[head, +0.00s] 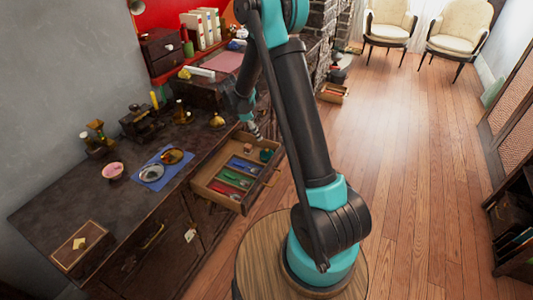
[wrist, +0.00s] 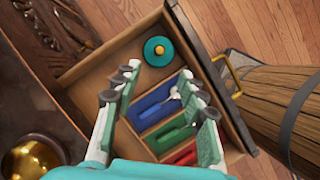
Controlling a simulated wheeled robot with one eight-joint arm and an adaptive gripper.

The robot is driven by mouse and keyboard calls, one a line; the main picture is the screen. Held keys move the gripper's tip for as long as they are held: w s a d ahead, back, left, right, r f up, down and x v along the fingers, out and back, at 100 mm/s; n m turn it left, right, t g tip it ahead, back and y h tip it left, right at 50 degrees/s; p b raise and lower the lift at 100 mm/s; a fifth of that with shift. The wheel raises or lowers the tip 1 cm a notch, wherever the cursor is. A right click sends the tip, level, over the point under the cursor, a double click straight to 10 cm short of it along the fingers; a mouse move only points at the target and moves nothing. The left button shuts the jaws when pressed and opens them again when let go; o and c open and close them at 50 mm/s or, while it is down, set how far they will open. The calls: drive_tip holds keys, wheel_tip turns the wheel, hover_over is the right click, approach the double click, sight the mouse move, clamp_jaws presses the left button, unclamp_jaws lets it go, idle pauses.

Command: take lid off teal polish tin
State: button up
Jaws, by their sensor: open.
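The tin also shows small in the head view (head: 265,155). My gripper (wrist: 160,84) is open and empty above the drawer. Its two fingers reach toward the tin, which lies beyond the fingertips and apart from them. In the head view the gripper is small and partly hidden by my arm.
The drawer also has blue (wrist: 152,105), green and red lined compartments, with a spoon-like tool in the blue one. The dark cabinet top (head: 60,195) carries a pink bowl (head: 112,171), a blue cloth (head: 150,180) and brassware. Open floor (head: 400,160) lies right.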

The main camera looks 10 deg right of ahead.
sight(267, 149)
drive_tip(key=x, duration=1.1)
drive_tip(key=shift+f, duration=0.25)
clamp_jaws()
